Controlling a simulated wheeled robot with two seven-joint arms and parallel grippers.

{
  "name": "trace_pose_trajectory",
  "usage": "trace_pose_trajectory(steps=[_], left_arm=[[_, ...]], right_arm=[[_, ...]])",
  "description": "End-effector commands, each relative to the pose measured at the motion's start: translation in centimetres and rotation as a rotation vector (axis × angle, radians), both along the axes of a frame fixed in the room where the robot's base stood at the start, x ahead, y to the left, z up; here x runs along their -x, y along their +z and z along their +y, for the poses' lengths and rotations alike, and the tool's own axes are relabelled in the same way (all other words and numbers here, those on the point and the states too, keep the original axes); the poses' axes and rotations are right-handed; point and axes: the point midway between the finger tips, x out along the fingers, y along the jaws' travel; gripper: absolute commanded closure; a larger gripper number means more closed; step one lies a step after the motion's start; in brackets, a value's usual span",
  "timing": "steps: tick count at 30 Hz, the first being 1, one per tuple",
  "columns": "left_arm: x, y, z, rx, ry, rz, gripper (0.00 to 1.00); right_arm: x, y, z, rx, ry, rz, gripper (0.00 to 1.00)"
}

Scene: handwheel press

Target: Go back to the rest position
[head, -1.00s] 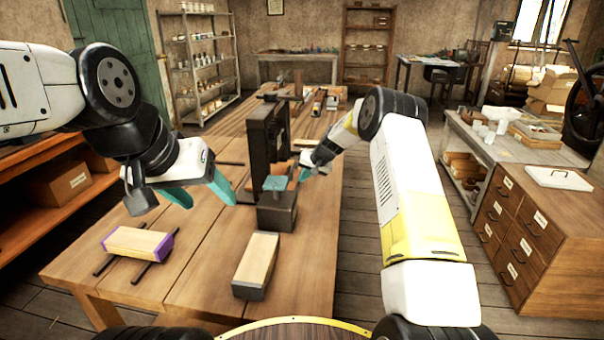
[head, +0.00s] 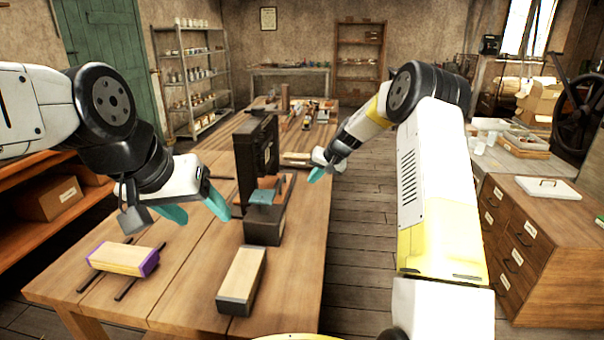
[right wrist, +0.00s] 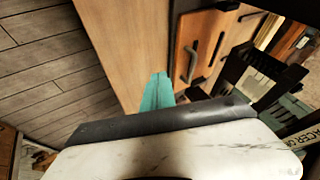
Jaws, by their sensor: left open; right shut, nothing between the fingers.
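My left gripper (head: 198,208) is open and empty, its teal fingers above the table left of the dark press (head: 249,165). My right gripper (head: 314,175) is shut and empty, to the right of the press and apart from it. Its closed teal fingertips also show in the right wrist view (right wrist: 157,92), over the table edge. A teal block (head: 262,197) sits in the lower part of the press. The press's handwheel is not clearly visible.
A wooden block with purple ends (head: 122,259) lies across two dark rods at the table's front left. A block with dark ends (head: 241,281) lies in front of the press. A drawer cabinet (head: 545,220) stands right, across open floor (head: 365,220).

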Motion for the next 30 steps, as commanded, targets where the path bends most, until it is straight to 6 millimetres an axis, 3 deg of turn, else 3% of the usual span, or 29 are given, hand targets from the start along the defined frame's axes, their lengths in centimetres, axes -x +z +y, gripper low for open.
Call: trace_pose_trajectory(steps=[4,8,12,18,24,30], left_arm=[[0.0,0.0,0.0,0.0,0.0,0.0,0.38],[0.0,0.0,0.0,0.0,0.0,0.0,0.38],[0.0,0.0,0.0,0.0,0.0,0.0,0.38],[0.0,0.0,0.0,0.0,0.0,0.0,0.38],[0.0,0.0,0.0,0.0,0.0,0.0,0.38],[0.0,0.0,0.0,0.0,0.0,0.0,0.38]], right_arm=[[2.3,4.2,0.0,0.028,0.021,-0.015,1.0],[6.8,9.6,-0.1,0.072,0.046,-0.026,1.0],[12.9,14.6,-0.5,0.121,0.065,-0.038,1.0],[22.4,19.6,-1.4,0.181,0.077,-0.051,1.0],[32.4,21.6,-2.7,0.227,0.074,-0.064,1.0],[41.2,21.0,-3.9,0.256,0.063,-0.077,1.0]])
